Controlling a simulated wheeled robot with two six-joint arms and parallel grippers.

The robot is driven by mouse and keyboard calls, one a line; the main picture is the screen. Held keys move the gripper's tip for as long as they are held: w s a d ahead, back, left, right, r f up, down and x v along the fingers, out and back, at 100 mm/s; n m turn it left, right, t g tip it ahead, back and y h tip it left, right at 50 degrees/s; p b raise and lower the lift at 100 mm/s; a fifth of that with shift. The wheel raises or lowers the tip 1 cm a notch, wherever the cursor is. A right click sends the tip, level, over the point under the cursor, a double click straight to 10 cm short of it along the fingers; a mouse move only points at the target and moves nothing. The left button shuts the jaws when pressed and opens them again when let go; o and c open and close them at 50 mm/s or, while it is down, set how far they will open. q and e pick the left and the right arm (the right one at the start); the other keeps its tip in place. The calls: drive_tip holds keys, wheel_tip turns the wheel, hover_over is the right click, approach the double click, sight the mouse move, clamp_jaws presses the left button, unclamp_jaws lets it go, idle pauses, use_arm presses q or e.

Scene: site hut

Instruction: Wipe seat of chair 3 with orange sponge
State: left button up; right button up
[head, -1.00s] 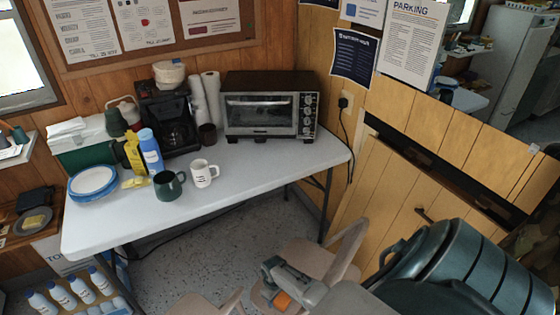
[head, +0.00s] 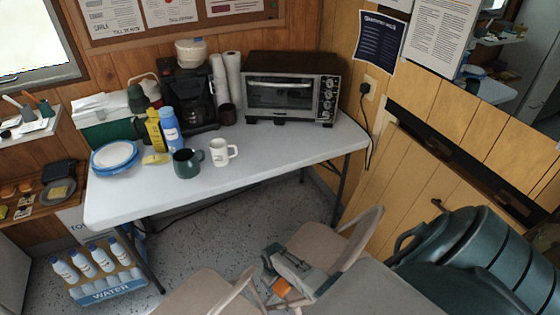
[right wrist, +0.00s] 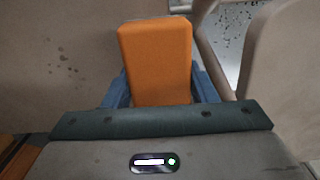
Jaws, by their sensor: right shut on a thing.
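The orange sponge (right wrist: 157,62) is held between the blue fingers of my right gripper (right wrist: 157,88), which is shut on it. In the head view the sponge (head: 282,287) shows just below my right gripper (head: 272,270), at the left part of a beige chair (head: 362,238). A second beige chair (head: 195,292) stands at the bottom, left of the gripper. In the right wrist view a beige surface with dark specks (right wrist: 60,75) lies beyond and left of the sponge. I cannot tell whether the sponge touches it, or which chair is chair 3. My left gripper is not in view.
A white table (head: 265,160) stands behind the chairs with a green mug (head: 187,163), a white mug (head: 222,153) and a toaster oven (head: 292,90). A water-bottle pack (head: 105,290) is on the floor at left. A dark green barrel (head: 470,265) stands at right.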

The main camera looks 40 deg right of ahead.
sight(301, 257)
drive_tip(key=shift+w+d, duration=0.1)
drive_tip(key=shift+d, duration=0.3)
drive_tip(key=shift+w+d+f+b, duration=0.15)
drive_tip(key=shift+d+b, duration=0.25)
drive_tip(key=shift+d, duration=0.8)
drive_tip(key=shift+d+b, duration=0.4)
drive_tip(key=shift+d, duration=1.8)
drive_tip(key=shift+w+d+b, duration=0.15)
drive_tip(key=shift+d+b, duration=0.15)
drive_tip(key=shift+d, duration=0.55)
drive_tip(key=shift+w+d+b, duration=0.1)
drive_tip(key=shift+d+b, duration=0.2)
drive_tip(key=shift+d, duration=0.55)
drive_tip(key=shift+d+b, duration=0.65)
drive_tip(key=shift+d, duration=0.85)
drive_tip(key=shift+d, duration=0.1)
